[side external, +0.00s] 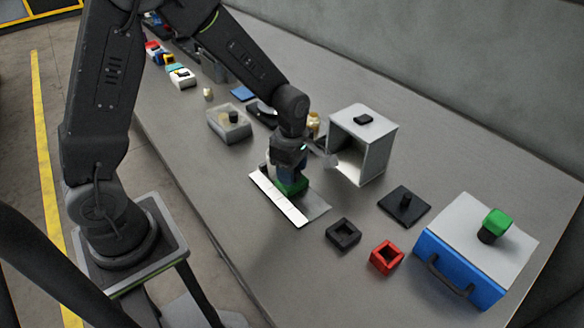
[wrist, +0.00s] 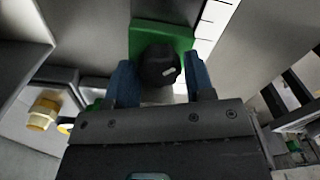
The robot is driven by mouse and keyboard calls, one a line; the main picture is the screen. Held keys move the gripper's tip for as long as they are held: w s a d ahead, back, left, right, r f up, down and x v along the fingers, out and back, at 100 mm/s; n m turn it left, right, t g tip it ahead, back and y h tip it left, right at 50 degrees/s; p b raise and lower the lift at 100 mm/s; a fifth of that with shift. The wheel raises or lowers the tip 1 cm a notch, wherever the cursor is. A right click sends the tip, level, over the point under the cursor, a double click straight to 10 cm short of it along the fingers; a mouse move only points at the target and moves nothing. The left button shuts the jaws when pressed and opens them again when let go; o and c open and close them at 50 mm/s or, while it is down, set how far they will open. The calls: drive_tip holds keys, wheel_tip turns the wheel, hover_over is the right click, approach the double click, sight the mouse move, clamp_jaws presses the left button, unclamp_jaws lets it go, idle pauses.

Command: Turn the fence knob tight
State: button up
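The fence knob (wrist: 158,64) is round and black with a small white mark on its top. It stands on a green block (wrist: 145,32), the fence, which also shows in the side external view (side external: 291,187) beside a white scale strip (side external: 277,199). My gripper (wrist: 161,80) points down over the fence, one blue finger on each side of the knob. A narrow gap shows between each finger and the knob, so the gripper looks open around it. In the side external view my gripper (side external: 288,174) hides the knob.
An open-fronted grey box (side external: 372,146) stands close right of my gripper. A grey tray (side external: 229,125) lies behind left. A black square (side external: 343,233), a red square (side external: 386,257), a black plate (side external: 404,206) and a blue case (side external: 458,272) stand to the right. The front bench edge is clear.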

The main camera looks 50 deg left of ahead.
drive_tip(key=c, duration=0.6)
drive_tip(key=shift+m, duration=0.4)
drive_tip(key=shift+w+m, duration=0.1)
drive_tip(key=shift+m, duration=2.6)
drive_tip(key=o, duration=0.9)
drive_tip(key=shift+o, duration=0.2)
wheel_tip(320, 180, up, 14)
